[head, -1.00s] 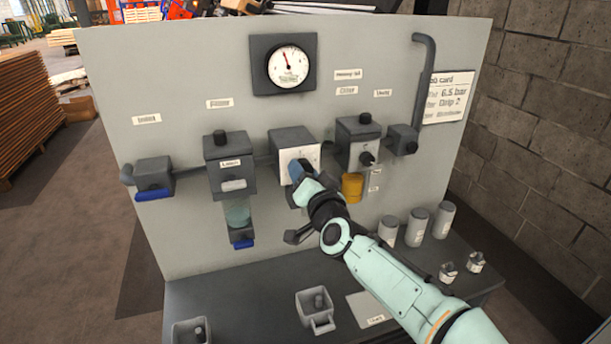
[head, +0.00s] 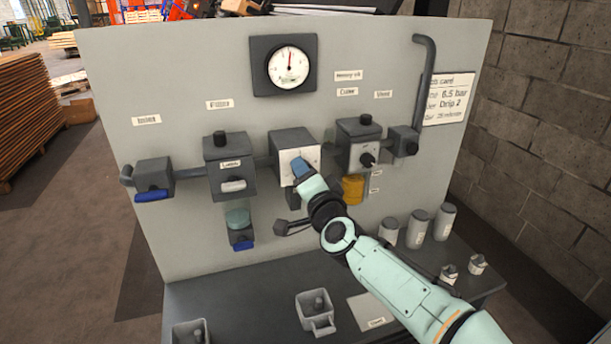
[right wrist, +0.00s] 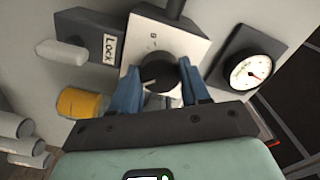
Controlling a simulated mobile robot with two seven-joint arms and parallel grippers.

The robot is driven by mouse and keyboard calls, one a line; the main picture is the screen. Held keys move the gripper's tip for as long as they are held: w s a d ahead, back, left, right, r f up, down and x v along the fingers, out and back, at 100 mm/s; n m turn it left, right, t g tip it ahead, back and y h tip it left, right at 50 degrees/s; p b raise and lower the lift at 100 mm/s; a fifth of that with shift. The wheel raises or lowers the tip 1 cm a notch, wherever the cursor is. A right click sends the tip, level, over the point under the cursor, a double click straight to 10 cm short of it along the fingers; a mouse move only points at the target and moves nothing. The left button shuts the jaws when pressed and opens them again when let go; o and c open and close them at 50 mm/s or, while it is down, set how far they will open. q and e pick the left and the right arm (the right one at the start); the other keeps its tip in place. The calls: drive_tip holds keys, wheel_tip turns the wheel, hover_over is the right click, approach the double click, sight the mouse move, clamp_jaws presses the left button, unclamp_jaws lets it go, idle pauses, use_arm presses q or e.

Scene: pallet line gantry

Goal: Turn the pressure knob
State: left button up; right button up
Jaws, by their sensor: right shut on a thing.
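The dark round pressure knob (right wrist: 158,72) sits on a white faceplate (right wrist: 196,42) in the right wrist view. My right gripper (right wrist: 157,76) has its blue fingers on either side of the knob and is shut on it. In the head view my right gripper (head: 301,168) covers the knob at the white front of the middle grey box (head: 292,138). The round pressure gauge (head: 290,67) is above that box, its red needle pointing about straight up. It also shows in the right wrist view (right wrist: 248,73). My left gripper is not in view.
A filter box (head: 228,153) is left of the knob, and a box with a small black knob (head: 361,142) and yellow cup (head: 353,188) is right. A job card (head: 448,98) reads 6.5 bar.

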drive_tip(key=o, duration=1.1)
drive_tip(key=shift+c, duration=0.2)
drive_tip(key=b+v, duration=0.1)
drive_tip(key=v, duration=1.2)
drive_tip(key=shift+s, duration=0.2)
